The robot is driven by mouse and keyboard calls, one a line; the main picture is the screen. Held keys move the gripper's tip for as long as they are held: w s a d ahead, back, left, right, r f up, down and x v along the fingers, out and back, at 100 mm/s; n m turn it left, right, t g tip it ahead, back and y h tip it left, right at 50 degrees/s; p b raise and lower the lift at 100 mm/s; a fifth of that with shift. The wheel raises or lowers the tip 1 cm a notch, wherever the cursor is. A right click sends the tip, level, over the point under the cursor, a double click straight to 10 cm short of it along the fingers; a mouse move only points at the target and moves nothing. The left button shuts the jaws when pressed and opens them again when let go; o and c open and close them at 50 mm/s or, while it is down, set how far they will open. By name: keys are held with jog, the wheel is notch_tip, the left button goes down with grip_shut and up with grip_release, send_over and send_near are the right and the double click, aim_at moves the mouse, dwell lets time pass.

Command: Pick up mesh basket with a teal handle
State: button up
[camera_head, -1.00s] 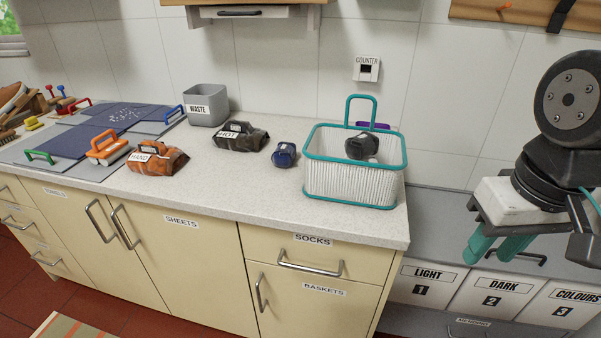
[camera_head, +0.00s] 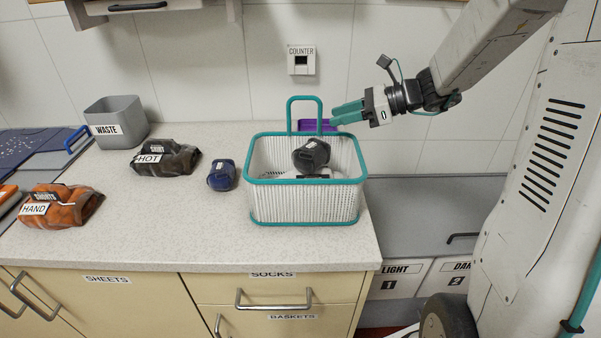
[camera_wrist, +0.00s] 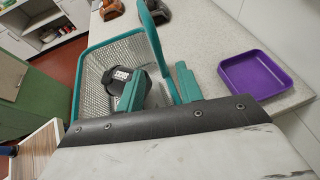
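The white mesh basket (camera_head: 305,205) with teal rims stands upright on the counter. Its teal handle (camera_head: 290,112) rises as a loop at the back. A dark rolled item (camera_head: 311,154) with a label lies in the basket; it also shows in the wrist view (camera_wrist: 121,79). My gripper (camera_head: 335,112) reaches in from the right, its teal fingers beside the handle's right upright. In the wrist view the fingers (camera_wrist: 158,80) are apart, with the handle (camera_wrist: 164,50) running between them, closer to the right finger. Contact with the handle cannot be told.
A purple tray (camera_wrist: 255,72) lies behind the basket. A blue rolled item (camera_head: 221,175), a dark HOT bundle (camera_head: 167,158), an orange HAND bundle (camera_head: 58,207) and a grey WASTE bin (camera_head: 117,122) stand to the left. The counter front (camera_head: 200,235) is clear.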

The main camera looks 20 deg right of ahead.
jog(key=x, duration=0.7)
jog(key=shift+w+a+f, duration=0.15)
jog(key=shift+f, duration=0.25)
grip_shut()
